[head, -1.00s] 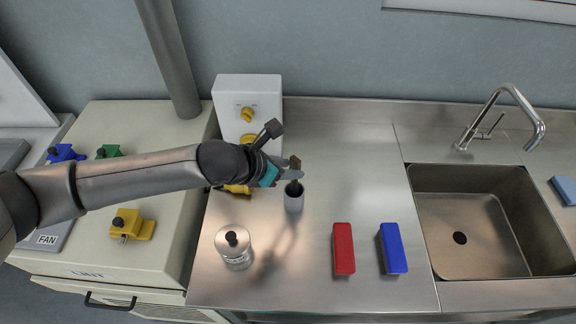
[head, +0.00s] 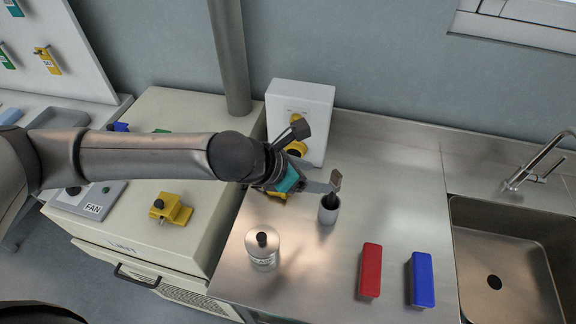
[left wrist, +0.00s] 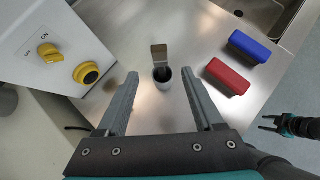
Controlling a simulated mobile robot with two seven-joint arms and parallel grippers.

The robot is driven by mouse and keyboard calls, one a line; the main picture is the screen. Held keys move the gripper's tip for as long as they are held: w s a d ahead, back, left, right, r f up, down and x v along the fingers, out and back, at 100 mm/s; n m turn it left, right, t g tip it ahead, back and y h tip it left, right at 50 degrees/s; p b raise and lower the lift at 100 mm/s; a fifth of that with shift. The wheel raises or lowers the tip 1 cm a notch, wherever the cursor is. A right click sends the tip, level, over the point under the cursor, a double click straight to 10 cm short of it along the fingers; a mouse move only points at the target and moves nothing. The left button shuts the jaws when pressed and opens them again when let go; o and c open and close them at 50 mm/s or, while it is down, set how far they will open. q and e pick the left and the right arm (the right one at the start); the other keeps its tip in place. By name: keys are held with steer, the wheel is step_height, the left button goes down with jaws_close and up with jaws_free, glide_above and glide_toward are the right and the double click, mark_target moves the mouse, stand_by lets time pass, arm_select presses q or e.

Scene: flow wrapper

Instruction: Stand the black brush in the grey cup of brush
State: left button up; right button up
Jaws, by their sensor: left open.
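The black brush (head: 335,183) stands in the grey cup (head: 328,214), leaning slightly, its brown-tipped flat end up. In the left wrist view the brush (left wrist: 159,53) rises from the cup (left wrist: 164,86), its lower end hidden inside. My left gripper (head: 318,188) is beside the brush's upper part in the head view. In the left wrist view its fingers (left wrist: 160,76) are wide apart, with the brush and cup beyond and between them, apparently untouched. My right gripper (left wrist: 266,122) shows at the right edge of the left wrist view, its fingers apart and empty.
A white box with yellow knobs (head: 315,95) stands behind the left gripper. A lidded metal canister (head: 262,248) is left of the cup. Red (head: 371,270) and blue (head: 421,280) blocks lie to the right, before the sink (head: 500,255). The counter behind the blocks is clear.

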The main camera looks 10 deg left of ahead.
arm_select(q)
steer(key=v, duration=0.8)
steer(key=shift+r, duration=0.25)
steer(key=shift+s+a, duration=0.2)
stand_by(0.4)
